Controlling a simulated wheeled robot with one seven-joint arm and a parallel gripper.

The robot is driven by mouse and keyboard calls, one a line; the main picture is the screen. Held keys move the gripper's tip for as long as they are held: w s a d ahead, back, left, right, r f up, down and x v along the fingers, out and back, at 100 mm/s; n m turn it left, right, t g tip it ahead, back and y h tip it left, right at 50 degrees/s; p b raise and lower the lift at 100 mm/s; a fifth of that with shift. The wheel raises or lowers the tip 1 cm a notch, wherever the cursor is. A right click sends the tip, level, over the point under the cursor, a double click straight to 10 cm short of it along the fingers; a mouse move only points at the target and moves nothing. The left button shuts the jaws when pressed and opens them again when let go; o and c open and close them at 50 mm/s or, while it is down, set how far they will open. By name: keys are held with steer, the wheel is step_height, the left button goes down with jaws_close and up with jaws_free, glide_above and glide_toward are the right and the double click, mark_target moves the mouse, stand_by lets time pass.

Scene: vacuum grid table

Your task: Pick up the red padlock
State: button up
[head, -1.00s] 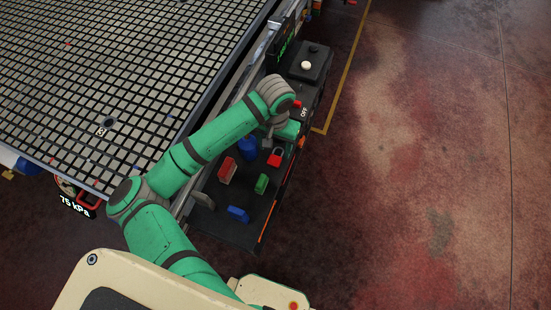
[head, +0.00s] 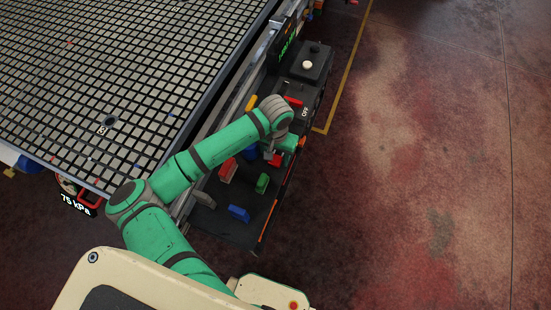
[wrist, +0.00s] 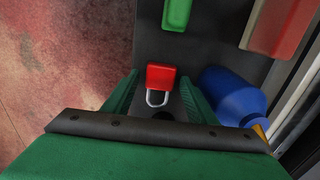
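The red padlock (wrist: 161,77) lies on a dark shelf in the wrist view, its silver shackle toward my gripper. In the head view the padlock (head: 275,159) shows only in part beside my wrist. My gripper (wrist: 158,88) is open, with one green finger on each side of the padlock's shackle end. Both fingers look apart from the padlock. How high the fingertips are above the shelf I cannot tell.
A blue cylindrical object (wrist: 232,95) lies close to the right finger. A green block (wrist: 177,14) and a red block (wrist: 278,25) are beyond the padlock. A blue block (head: 238,213) is farther along the dark shelf (head: 225,230). The grid table (head: 90,80) is at the left.

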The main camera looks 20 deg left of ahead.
steer(key=c, duration=0.9)
steer(key=shift+r, duration=0.1)
